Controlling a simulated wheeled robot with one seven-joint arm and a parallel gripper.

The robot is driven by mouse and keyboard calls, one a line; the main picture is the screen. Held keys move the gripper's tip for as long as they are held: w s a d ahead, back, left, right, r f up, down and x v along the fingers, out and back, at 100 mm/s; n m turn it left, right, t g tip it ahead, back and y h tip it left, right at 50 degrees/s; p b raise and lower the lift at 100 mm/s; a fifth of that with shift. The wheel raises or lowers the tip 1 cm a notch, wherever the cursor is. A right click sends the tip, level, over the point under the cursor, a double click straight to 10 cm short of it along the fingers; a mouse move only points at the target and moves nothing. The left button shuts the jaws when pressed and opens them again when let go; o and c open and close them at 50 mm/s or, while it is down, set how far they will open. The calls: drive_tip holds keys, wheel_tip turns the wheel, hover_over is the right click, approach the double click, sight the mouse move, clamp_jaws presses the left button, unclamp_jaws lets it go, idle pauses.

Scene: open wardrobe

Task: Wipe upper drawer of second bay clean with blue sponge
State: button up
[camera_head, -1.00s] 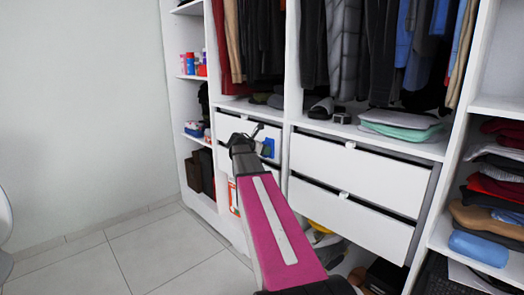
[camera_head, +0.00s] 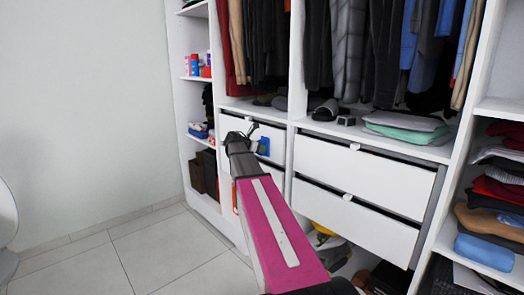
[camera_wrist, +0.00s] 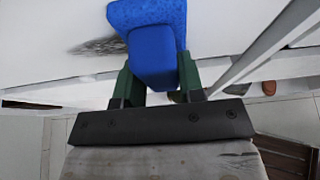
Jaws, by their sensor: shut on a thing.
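The blue sponge (camera_wrist: 150,42) is held between the green fingers of my gripper (camera_wrist: 156,74), which is shut on it. In the head view the sponge (camera_head: 263,147) shows as a small blue patch at the right part of the upper drawer (camera_head: 235,127) of the second bay. In the wrist view the sponge lies against or very close to the white drawer front (camera_wrist: 50,30); contact is hard to tell. A dark grey smudge (camera_wrist: 92,47) shows on the front just left of the sponge. My arm hides part of the drawer in the head view.
Two white drawers (camera_head: 365,172) of the bay to the right stand beside it. Clothes (camera_head: 340,50) hang above, and shoes (camera_head: 326,110) lie on the shelf. Narrow shelves (camera_head: 196,77) with small items stand at left. The tiled floor (camera_head: 140,245) at left is clear.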

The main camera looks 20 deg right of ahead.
drive_tip(key=shift+w+a, duration=2.05)
drive_tip(key=shift+w, duration=3.65)
drive_tip(key=shift+s+d, duration=1)
drive_tip(key=shift+s, duration=1.85)
drive_tip(key=shift+s+d, duration=1.05)
drive_tip(key=shift+s, duration=1.75)
drive_tip(key=shift+s+d, duration=1)
drive_tip(key=shift+s, duration=1.85)
drive_tip(key=shift+a, duration=0.1)
drive_tip(key=s+a, duration=0.2)
drive_tip(key=a, duration=0.4)
drive_tip(key=shift+s+a, duration=0.2)
